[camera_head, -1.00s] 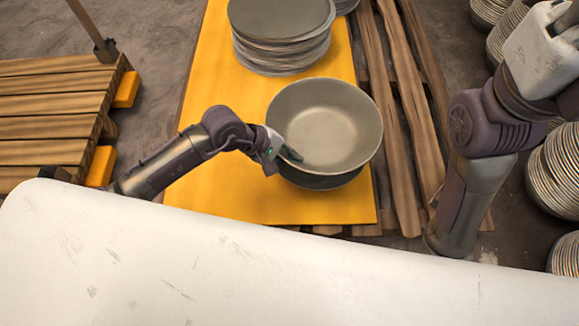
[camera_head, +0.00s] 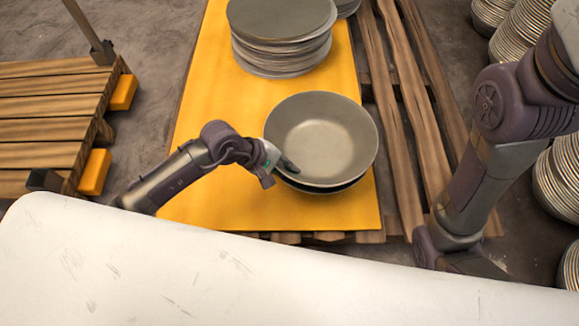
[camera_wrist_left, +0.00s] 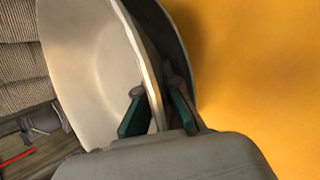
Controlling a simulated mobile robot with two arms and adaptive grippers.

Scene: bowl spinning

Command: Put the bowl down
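The grey bowl (camera_head: 322,135) is over the front part of the yellow board (camera_head: 230,120) in the head view, its open side up. A dark round shape shows just below its front edge; I cannot tell whether it is a shadow or another piece. My left gripper (camera_head: 284,166) is at the bowl's left rim. In the left wrist view the bowl (camera_wrist_left: 85,55) fills the left part, and my left gripper (camera_wrist_left: 157,90) has one green finger inside and one outside the wall, shut on the rim. My right arm stands at the right; its fingers are hidden.
A stack of grey plates (camera_head: 282,35) stands on the board behind the bowl. Wooden slats (camera_head: 405,120) lie to the right, with stacks of bowls (camera_head: 556,180) beyond. A wooden pallet (camera_head: 55,105) is at the left. The board left of the bowl is clear.

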